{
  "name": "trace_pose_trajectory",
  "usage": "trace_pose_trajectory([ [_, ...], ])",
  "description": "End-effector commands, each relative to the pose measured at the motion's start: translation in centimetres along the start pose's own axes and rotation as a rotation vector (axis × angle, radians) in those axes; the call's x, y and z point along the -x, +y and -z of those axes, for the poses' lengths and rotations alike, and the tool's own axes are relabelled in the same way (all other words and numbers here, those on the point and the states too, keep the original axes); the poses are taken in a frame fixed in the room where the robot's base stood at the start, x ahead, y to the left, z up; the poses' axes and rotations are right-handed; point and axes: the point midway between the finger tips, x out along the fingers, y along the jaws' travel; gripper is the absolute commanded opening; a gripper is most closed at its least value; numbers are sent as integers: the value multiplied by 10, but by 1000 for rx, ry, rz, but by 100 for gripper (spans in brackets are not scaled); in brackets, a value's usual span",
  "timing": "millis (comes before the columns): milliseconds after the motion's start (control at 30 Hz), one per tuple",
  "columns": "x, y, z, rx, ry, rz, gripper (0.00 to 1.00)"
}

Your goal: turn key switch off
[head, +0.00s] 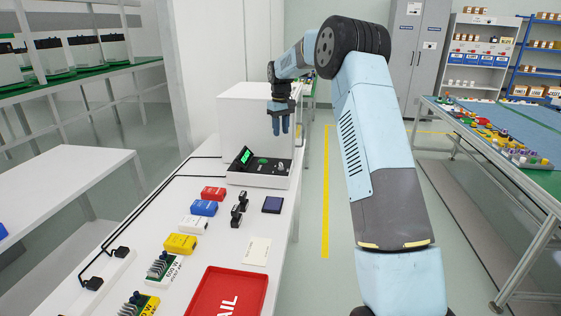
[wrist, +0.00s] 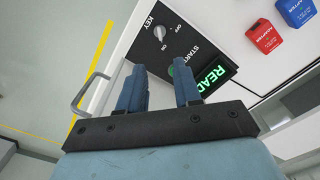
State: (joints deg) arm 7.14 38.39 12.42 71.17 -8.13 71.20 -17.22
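The key switch (wrist: 160,32) is a small pale knob on the black panel (wrist: 178,50) in the wrist view, with KEY, OFF and ON printed around it. Which mark it points to is not clear. It shows tiny in the head view (head: 281,167), at the right of the panel on the white tester box (head: 258,180). My gripper (wrist: 162,70) is open and empty, its two blue fingers apart. In the head view my gripper (head: 280,132) hangs above the panel, fingers down, clear of the switch.
A green READY display (wrist: 213,78) and START label sit beside the switch. Red (head: 213,193) and blue (head: 204,208) adapters, black parts and a red FAIL tray (head: 215,300) lie on the white bench. The white housing (head: 250,125) stands behind the panel.

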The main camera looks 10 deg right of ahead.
Motion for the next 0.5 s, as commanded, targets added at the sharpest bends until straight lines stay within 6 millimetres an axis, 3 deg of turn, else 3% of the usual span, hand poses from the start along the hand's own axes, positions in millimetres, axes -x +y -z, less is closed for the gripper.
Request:
trace_pose_trajectory([
  [233, -22, 2, 1, 1, -3, 2, 33],
  [500, -69, 2, 0, 0, -4, 2, 33],
])
